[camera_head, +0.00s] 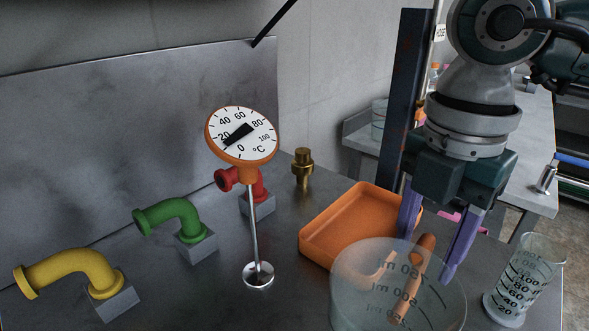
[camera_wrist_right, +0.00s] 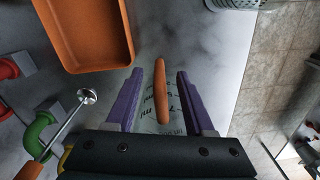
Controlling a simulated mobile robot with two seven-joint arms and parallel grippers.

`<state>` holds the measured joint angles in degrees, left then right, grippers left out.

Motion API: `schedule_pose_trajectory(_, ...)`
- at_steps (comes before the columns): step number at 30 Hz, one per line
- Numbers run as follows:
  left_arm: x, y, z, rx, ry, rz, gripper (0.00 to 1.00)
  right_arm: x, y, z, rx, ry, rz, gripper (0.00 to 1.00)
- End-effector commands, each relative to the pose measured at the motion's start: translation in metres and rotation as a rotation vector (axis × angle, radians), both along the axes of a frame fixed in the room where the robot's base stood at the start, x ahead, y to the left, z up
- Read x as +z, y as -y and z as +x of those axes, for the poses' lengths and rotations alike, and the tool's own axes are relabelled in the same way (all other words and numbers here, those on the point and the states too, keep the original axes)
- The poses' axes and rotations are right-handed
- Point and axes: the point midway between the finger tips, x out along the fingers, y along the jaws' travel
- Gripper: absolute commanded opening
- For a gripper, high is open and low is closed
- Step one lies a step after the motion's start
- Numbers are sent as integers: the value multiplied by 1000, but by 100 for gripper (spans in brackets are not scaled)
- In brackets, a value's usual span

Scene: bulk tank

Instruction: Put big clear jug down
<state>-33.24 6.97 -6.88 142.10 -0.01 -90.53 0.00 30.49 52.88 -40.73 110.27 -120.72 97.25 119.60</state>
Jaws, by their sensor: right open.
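The big clear jug (camera_head: 360,290) is at the bottom of the head view, upright on the steel table as far as I can tell; its base is cut off by the frame. Its orange handle (camera_head: 412,285) faces my right gripper. My right gripper (camera_head: 428,260) is open, pointing down, with its purple fingers on either side of the handle. In the right wrist view the handle (camera_wrist_right: 161,92) stands between the two open fingers (camera_wrist_right: 160,74), with a gap on each side. The jug's black markings show behind it. My left gripper is not in view.
An orange tray (camera_head: 330,215) lies just behind the jug. A small graduated beaker (camera_head: 522,280) stands to the right. A dial thermometer (camera_head: 242,135), a brass fitting (camera_head: 302,168) and green (camera_head: 175,218), yellow (camera_head: 65,270) and red (camera_head: 240,182) pipe elbows stand to the left.

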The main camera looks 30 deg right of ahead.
Motion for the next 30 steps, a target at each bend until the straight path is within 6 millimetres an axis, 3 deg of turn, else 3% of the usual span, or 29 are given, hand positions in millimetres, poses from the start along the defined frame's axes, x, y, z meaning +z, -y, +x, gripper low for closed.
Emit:
schedule_pose_trajectory(7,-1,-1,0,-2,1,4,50,-38,2,0,0,-3,0,53)
schedule_pose_trajectory(16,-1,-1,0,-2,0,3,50,-41,2,1,1,-1,0,52)
schedule_pose_trajectory(30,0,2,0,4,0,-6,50,-41,2,1,1,-1,0,0)
